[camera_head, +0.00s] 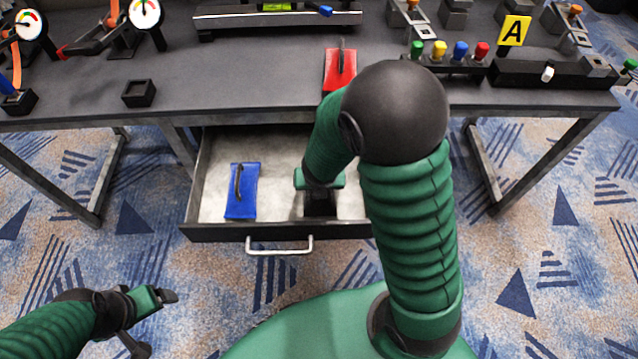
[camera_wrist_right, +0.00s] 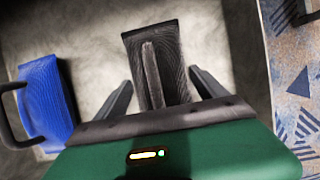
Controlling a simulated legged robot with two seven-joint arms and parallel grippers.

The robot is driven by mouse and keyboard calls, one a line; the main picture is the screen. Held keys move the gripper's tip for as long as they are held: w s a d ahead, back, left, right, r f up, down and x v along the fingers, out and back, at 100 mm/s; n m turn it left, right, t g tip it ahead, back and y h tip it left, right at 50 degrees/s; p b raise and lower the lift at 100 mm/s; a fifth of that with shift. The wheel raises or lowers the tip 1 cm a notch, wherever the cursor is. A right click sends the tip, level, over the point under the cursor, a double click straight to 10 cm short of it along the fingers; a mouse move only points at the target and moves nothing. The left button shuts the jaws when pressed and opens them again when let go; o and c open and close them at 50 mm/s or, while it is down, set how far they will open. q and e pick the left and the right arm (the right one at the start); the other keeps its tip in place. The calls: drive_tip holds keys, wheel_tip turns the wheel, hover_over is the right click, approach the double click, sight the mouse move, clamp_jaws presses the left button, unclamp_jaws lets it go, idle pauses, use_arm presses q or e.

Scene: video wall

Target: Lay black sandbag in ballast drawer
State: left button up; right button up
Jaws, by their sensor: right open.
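The ballast drawer (camera_head: 290,232) is pulled out below the table, with a pale floor and a metal handle. The black sandbag (camera_wrist_right: 172,42) lies on the drawer floor in the right wrist view, its strap standing up. In the head view part of the sandbag (camera_head: 320,208) shows under my right gripper (camera_head: 318,192), near the drawer's middle. In the right wrist view my right gripper (camera_wrist_right: 160,92) is open, one finger on each side of the sandbag and apart from it. My left gripper (camera_head: 160,297) hangs empty at the lower left over the carpet; its finger gap is unclear.
A blue sandbag (camera_head: 242,205) lies in the drawer's left part; it also shows in the right wrist view (camera_wrist_right: 45,98). A red sandbag (camera_head: 335,68) lies on the table (camera_head: 240,85) near its front edge, partly behind my right arm. Gauges and colored knobs stand farther back.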

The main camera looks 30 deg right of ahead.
drive_tip(key=p+v, duration=0.8)
drive_tip(key=v, duration=0.4)
drive_tip(key=shift+r+p, duration=0.1)
drive_tip(key=shift+p, duration=0.25)
drive_tip(key=s+a+r+m+y, duration=0.1)
drive_tip(key=s+a+r+m, duration=0.1)
drive_tip(key=m, duration=1.3)
drive_tip(key=s+a+r+m+g+y, duration=0.1)
drive_tip(key=s+a+m, duration=0.1)
drive_tip(key=m, duration=1.2)
drive_tip(key=shift+s+a+r+m, duration=0.35)
drive_tip(key=shift+s+a+m, duration=0.05)
